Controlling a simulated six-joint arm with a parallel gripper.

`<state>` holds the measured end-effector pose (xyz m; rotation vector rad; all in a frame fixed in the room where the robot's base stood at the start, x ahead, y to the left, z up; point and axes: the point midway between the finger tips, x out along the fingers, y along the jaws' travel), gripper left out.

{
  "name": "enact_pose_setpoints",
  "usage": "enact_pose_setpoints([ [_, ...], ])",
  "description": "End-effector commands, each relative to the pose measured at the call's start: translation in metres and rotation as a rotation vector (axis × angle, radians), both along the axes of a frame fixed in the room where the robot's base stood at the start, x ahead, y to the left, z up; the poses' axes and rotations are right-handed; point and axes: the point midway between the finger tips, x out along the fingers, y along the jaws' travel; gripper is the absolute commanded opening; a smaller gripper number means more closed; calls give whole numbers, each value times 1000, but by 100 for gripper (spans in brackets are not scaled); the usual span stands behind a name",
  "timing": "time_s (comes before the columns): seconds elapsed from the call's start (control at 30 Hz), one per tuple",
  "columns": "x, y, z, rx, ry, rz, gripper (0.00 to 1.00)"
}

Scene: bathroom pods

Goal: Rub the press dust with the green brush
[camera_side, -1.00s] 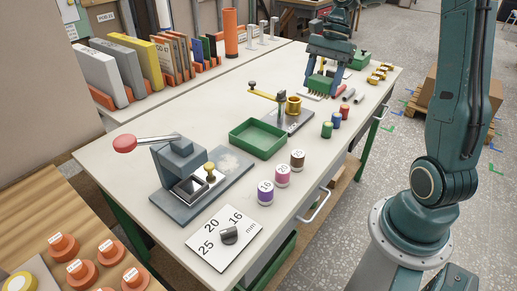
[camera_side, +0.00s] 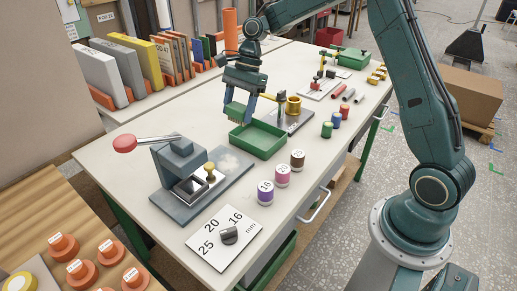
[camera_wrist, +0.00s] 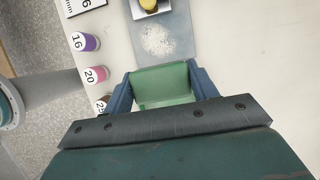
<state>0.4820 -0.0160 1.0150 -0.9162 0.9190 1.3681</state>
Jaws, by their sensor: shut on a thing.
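My gripper (camera_side: 239,106) is shut on the green brush (camera_side: 233,111) and holds it in the air above the back left of the green tray. Its bristles point down. In the wrist view the green brush (camera_wrist: 162,84) fills the space between the two fingers. The grey press (camera_side: 180,165), with a red-knobbed lever, stands front left on the bench. Pale dust (camera_side: 229,162) lies on its base plate; it also shows in the wrist view (camera_wrist: 157,40), ahead of the brush and apart from it.
The green tray (camera_side: 258,151) is close below my gripper. Labelled pots (camera_side: 282,175) stand to its right, and a brass cup on a stand (camera_side: 293,105) is behind it. Bench between tray and press is clear.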

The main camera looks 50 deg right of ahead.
Motion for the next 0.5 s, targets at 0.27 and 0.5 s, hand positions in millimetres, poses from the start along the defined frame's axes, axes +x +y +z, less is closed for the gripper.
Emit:
enact_pose_setpoints([
  [0.27, 29, 57, -25, 2, 0, 3, 40],
  [0.5, 35, 70, -30, 3, -2, 1, 40],
])
